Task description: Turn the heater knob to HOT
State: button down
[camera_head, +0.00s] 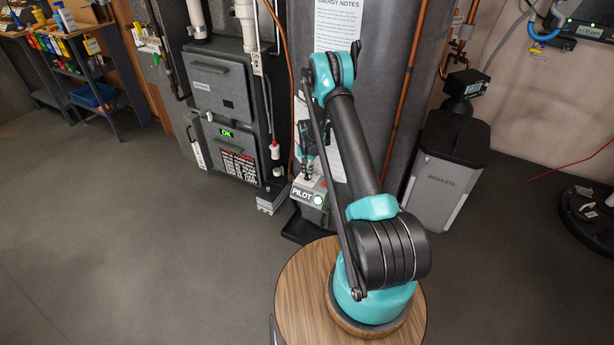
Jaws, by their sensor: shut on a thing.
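The heater control box (310,198) stands low at the front of the grey tank (385,70), in the middle of the head view. It carries a PILOT label and a lit green light. My gripper (308,168) reaches down to the top of this box, partly behind my arm. It is shut on what appears to be the heater knob. The knob itself is too small and covered to make out, and its setting cannot be read.
The dark furnace cabinet (222,95) with a green OK display stands left of the tank. A copper pipe (408,85) runs down the tank's right side. A grey bin-like unit (447,170) stands to the right. The floor at left is clear.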

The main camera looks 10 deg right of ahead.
jog(key=m, duration=0.4)
jog(key=shift+m, duration=0.3)
jog(key=m, duration=0.4)
jog(key=shift+m, duration=0.3)
jog(key=shift+m, duration=0.4)
jog(key=m, duration=0.3)
jog(key=shift+m, duration=0.4)
